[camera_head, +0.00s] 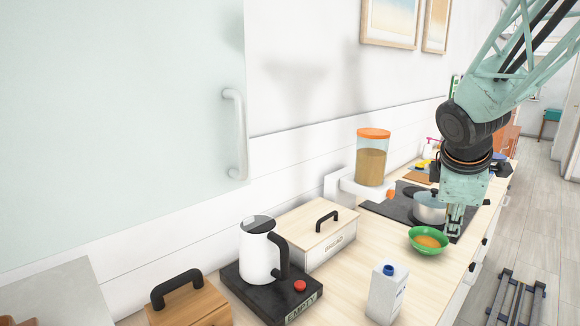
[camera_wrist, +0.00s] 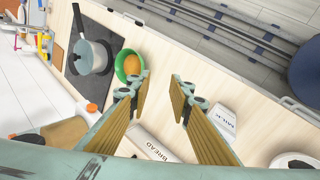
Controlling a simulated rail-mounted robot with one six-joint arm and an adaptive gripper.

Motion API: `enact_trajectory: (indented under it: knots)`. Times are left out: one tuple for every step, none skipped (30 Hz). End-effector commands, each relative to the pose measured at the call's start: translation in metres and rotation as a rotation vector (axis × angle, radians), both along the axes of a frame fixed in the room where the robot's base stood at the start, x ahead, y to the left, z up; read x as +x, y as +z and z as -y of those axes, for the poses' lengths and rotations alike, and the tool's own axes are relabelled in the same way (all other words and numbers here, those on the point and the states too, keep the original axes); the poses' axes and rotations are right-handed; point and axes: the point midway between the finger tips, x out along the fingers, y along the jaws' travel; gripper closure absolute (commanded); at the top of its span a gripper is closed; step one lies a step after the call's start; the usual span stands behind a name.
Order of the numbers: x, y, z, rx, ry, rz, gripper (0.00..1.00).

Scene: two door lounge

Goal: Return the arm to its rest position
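My gripper (camera_head: 455,220) hangs from my arm at the right of the head view, pointing down over the counter. In that view it overlaps the area between the green bowl and the pot. In the wrist view my gripper (camera_wrist: 160,98) has its two fingers well apart, with only bare wooden counter showing between them. It is open and holds nothing. The green bowl (camera_head: 428,240) with orange contents sits on the counter; in the wrist view the bowl (camera_wrist: 128,66) lies just beyond the left finger. I cannot tell the exact height of the fingers above the counter.
A pot (camera_head: 428,208) stands on the black hob (camera_head: 395,205). A dispenser (camera_head: 371,160), bread box (camera_head: 316,236), kettle (camera_head: 259,255) and milk carton (camera_head: 386,292) stand along the counter.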

Motion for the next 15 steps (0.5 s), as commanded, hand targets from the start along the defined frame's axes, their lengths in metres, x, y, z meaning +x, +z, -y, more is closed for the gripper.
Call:
enact_trajectory:
  knots:
    - [-0.009,0.006,-0.005,0.013,-0.024,0.01,0.81]
    - [-0.014,0.009,-0.008,0.024,-0.04,0.014,0.81]
    - [-0.021,0.013,-0.011,0.035,-0.061,0.02,0.81]
    - [-0.026,0.015,-0.014,0.044,-0.077,0.024,0.81]
    - [-0.031,0.018,-0.016,0.054,-0.093,0.029,0.81]
    - [-0.039,0.021,-0.02,0.067,-0.116,0.034,0.81]
    - [-0.044,0.023,-0.022,0.075,-0.131,0.037,0.81]
    - [-0.05,0.025,-0.025,0.085,-0.146,0.042,0.81]
    - [-0.057,0.028,-0.029,0.099,-0.167,0.047,0.81]
    - [-0.062,0.03,-0.031,0.108,-0.182,0.05,0.81]
    - [-0.068,0.033,-0.034,0.118,-0.199,0.055,0.81]
    - [-0.075,0.035,-0.038,0.131,-0.218,0.059,0.81]
    - [-0.08,0.037,-0.041,0.141,-0.234,0.063,0.81]
    - [-0.086,0.039,-0.043,0.151,-0.25,0.066,0.81]
    - [-0.093,0.041,-0.047,0.165,-0.271,0.07,0.81]
